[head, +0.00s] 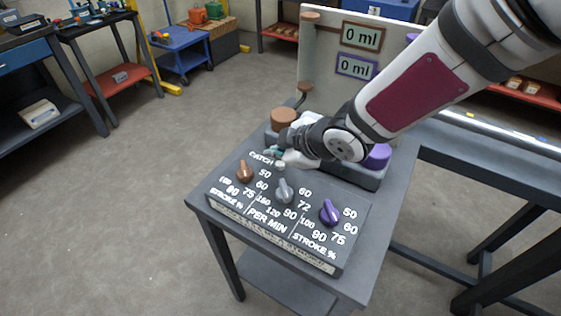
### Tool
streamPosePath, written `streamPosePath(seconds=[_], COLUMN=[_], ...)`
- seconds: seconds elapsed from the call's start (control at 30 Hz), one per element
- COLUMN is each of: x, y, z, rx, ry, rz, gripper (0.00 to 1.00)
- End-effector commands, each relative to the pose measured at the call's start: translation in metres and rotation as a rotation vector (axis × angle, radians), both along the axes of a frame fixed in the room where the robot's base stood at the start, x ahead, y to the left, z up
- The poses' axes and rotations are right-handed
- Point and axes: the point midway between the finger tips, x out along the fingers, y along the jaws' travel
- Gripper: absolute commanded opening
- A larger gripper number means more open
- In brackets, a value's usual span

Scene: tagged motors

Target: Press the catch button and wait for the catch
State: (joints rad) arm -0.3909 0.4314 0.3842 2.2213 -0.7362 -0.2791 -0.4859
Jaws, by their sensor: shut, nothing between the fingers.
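The catch button (280,166) is a small pale knob at the back of the dark control panel (222,199), just right of the white CATCH label (261,158). My gripper (276,153) reaches in from the upper right, its fingers shut and empty. The fingertips are just above and behind the button in the picture. I cannot tell whether they touch it. A brown dial (244,171), a grey dial (284,190) and a purple dial (329,212) sit on the panel.
Behind the panel stand a brown cylinder (284,118) and a purple cylinder (378,157), partly hidden by my arm. A board carries two displays reading 0 ml, one brown-framed (362,36) and one purple-framed (356,66). Open floor (150,170) lies to the left.

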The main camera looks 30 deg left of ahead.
Motion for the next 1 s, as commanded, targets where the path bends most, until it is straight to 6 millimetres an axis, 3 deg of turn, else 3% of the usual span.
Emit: streamPosePath(seconds=[1.0], x=[0.0000], y=[0.0000], z=[-0.0087], rx=[0.000], ry=[0.000], rz=[0.000], gripper=[0.00])
